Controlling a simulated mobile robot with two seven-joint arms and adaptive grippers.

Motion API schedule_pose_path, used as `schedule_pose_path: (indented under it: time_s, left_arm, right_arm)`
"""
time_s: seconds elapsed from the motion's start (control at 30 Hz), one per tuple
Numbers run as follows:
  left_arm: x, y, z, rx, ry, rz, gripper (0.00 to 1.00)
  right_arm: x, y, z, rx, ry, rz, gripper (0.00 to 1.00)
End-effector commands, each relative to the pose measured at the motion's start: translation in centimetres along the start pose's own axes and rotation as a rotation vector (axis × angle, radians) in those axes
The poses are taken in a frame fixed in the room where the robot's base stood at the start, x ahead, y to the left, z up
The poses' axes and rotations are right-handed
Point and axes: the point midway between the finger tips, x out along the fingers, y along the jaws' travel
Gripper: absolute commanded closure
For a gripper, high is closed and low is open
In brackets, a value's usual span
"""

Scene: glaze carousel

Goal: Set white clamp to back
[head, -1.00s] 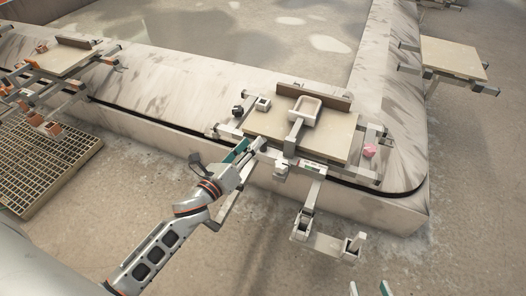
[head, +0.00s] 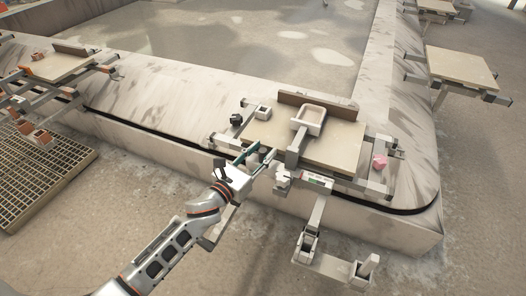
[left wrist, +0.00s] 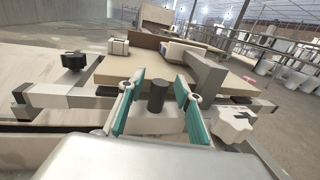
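The white clamp seems to be the pale white knob (head: 281,182) on the near edge of the board's frame, just right of my left gripper. It also shows in the left wrist view (left wrist: 232,122), right of the fingers. My left gripper (head: 257,157) is at the board's near left corner. Its green-padded fingers are apart in the left wrist view (left wrist: 160,82). A dark upright peg (left wrist: 157,96) on a pale block stands between them, with gaps visible on both sides. My right gripper is not in view.
The tan board (head: 330,146) carries a pale tray-like piece (head: 309,119) on an arm. A black knob (head: 236,120) and a pink knob (head: 379,161) sit around it. A bracket (head: 325,262) hangs out in front.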

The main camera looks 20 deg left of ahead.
Motion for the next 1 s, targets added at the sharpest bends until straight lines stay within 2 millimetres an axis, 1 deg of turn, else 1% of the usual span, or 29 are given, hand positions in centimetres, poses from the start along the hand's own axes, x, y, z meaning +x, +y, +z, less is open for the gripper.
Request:
schedule_pose_path:
  time_s: [0.1, 0.37, 0.4, 0.5, 0.7, 0.77, 0.87, 1.0]
  left_arm:
    - [0.5, 0.0, -0.1, 0.0, 0.001, 0.0, 0.66]
    - [0.6, -0.1, 0.0, -0.001, 0.0, 0.0, 0.66]
    - [0.6, 0.0, 0.0, -0.001, 0.0, 0.0, 0.76]
    - [0.6, 0.0, 0.0, -0.001, 0.0, 0.0, 1.0]
    - [0.4, -0.1, 0.0, -0.002, 0.001, 0.0, 1.0]
    - [-0.1, -0.2, 0.0, -0.003, 0.001, -0.001, 1.0]
    - [-1.6, -0.5, -0.1, -0.002, 0.001, -0.001, 1.0]
    - [-4.6, -1.1, -0.1, -0.003, 0.002, -0.001, 1.0]
  right_arm:
    - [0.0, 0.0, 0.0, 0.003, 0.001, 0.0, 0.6]
    - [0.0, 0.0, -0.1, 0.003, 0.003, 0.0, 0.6]
    - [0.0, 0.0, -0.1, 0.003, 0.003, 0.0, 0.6]
    - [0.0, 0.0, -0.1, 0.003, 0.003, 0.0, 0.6]
    - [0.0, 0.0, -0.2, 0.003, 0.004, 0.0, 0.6]
    - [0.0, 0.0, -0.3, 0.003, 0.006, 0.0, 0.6]
    - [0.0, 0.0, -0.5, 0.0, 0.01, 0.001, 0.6]
    - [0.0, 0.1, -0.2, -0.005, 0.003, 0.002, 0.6]
